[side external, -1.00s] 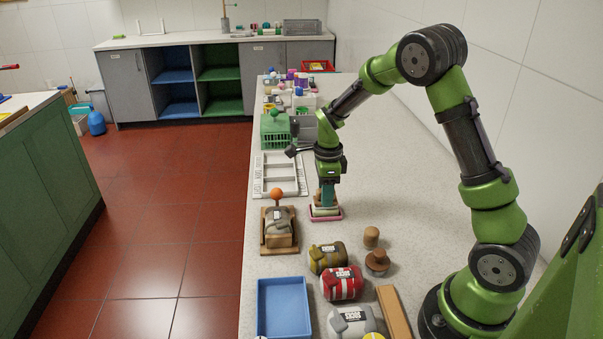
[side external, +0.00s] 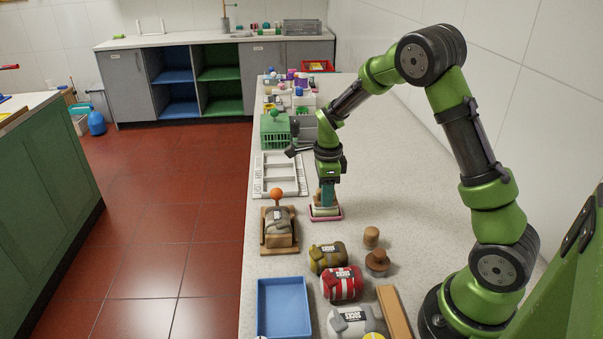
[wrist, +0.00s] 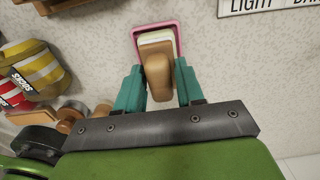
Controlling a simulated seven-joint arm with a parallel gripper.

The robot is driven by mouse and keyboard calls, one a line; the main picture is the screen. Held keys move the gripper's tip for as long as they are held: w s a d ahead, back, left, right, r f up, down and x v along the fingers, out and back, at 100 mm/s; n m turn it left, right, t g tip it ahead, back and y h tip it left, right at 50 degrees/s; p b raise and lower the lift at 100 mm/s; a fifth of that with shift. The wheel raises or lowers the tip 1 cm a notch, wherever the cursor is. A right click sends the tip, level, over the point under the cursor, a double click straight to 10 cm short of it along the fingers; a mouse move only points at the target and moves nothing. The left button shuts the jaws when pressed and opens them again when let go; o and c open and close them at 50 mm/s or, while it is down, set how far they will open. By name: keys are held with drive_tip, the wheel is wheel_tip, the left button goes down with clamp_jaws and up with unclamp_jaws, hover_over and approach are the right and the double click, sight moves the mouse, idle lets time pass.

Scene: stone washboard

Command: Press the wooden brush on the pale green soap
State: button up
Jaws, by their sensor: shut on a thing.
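My gripper (wrist: 160,88) points down over the counter, its two teal fingers shut on the handle of the wooden brush (wrist: 157,72). In the side view my gripper (side external: 327,195) is upright above a pink dish (side external: 337,216). The pale green soap (wrist: 155,36) lies in the pink dish and shows as a pale edge around the brush head in the wrist view. The brush sits right over the soap and appears to touch it. The contact face itself is hidden under the brush.
Nearer are several sock bundles, such as a red one (side external: 342,284), a blue tray (side external: 283,307) and brown wooden pieces (side external: 377,262). The counter to the right (side external: 400,200) is clear.

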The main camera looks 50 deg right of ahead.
drive_tip(key=shift+r, duration=3.5)
